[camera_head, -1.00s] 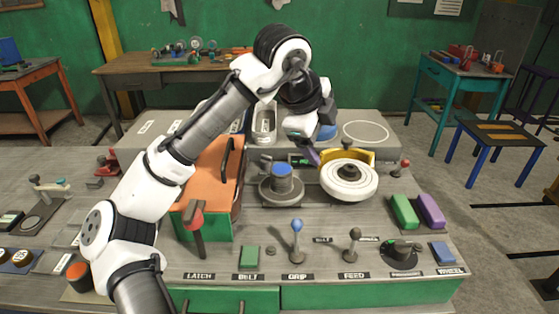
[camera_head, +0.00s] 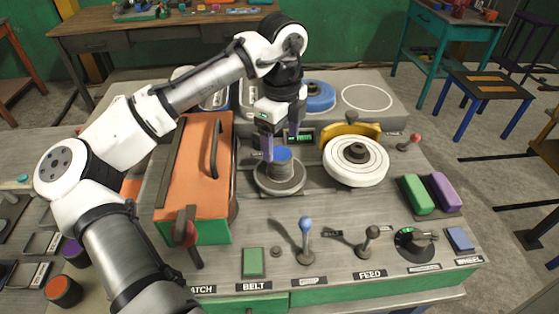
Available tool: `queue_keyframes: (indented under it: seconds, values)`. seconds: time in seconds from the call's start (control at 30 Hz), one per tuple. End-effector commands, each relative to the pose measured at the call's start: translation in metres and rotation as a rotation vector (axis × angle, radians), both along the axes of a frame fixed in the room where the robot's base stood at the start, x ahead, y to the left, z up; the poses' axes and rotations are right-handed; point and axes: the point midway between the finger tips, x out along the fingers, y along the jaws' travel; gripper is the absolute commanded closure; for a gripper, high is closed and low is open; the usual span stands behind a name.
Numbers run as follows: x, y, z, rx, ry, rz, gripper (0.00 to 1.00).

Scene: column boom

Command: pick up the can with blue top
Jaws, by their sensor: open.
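The can with the blue top (camera_head: 281,168) stands upright on a round grey plate (camera_head: 262,186) in the middle of the bench. Its blue top shows, and its dark grey side shows below that. I cannot tell whether a finger touches the can.
A white wheel (camera_head: 340,171) with a yellow guard (camera_head: 343,131) stands close right. An orange-lidded green box (camera_head: 194,190) is at left. Levers with blue (camera_head: 305,224) and grey knobs rise in front. Cans with purple and orange tops stand at lower left.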

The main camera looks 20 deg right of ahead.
Motion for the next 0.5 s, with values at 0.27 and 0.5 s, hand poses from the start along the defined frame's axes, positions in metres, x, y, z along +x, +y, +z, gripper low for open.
queue_keyframes:
  seconds: [0.27, 0.5]
  values:
    - [0.0, 0.0, -0.022, 0.0, -0.001, 0.0, 0.23]
    - [0.0, 0.002, -0.044, 0.0, -0.002, 0.001, 0.23]
